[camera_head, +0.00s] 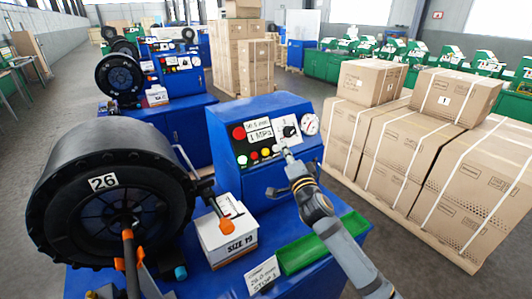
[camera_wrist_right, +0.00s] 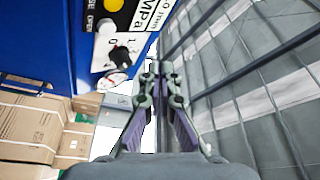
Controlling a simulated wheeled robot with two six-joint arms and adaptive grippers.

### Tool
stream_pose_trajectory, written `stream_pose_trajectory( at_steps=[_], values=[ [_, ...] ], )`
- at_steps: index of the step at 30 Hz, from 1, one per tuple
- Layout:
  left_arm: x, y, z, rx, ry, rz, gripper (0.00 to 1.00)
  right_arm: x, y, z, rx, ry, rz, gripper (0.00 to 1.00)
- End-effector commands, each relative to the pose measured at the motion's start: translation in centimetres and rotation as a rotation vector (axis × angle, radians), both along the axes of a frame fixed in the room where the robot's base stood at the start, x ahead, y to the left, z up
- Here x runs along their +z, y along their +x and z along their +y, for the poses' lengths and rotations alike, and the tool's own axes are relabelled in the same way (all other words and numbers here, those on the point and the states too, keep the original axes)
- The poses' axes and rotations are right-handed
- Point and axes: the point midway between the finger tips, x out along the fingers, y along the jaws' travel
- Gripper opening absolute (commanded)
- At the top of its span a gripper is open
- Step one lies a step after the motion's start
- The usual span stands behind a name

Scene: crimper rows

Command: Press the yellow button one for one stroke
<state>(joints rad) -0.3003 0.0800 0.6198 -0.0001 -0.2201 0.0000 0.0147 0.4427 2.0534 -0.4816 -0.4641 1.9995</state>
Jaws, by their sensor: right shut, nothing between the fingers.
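The yellow button (camera_head: 265,152) is a small round button in the lower row of the control panel on the blue machine (camera_head: 262,185). In the right wrist view a yellow round button (camera_wrist_right: 112,4) is cut by the top edge. My right gripper (camera_head: 287,153) is shut and empty, with its tips just right of the yellow button, near the panel's lower edge. It also shows in the right wrist view (camera_wrist_right: 155,72). I cannot tell whether the tips touch the panel. My left gripper is not in view.
The panel also bears a red button (camera_head: 238,132), a green button (camera_head: 242,160), a black knob (camera_head: 289,131) and a gauge (camera_head: 310,124). A large black reel (camera_head: 60,180) and a white box (camera_head: 226,240) stand left. Strapped cartons (camera_head: 400,150) stand right.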

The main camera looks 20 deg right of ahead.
Motion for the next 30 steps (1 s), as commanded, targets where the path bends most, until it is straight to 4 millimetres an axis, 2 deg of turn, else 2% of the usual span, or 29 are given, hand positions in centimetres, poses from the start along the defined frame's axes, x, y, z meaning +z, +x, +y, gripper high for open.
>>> stream_pose_trajectory(
  at_steps=[10,21,24,30],
  values=[
    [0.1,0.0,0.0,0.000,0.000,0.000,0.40,-0.5,0.7,0.0,-0.003,0.004,0.002,0.00],
    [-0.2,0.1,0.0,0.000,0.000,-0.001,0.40,-3.5,5.0,0.7,-0.003,0.002,0.004,0.00],
    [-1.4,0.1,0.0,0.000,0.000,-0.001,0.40,-4.5,5.9,0.8,-0.002,0.002,0.002,0.00],
    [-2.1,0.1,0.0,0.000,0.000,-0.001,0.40,-5.0,7.1,1.0,-0.002,0.000,0.001,0.00]
  ],
)
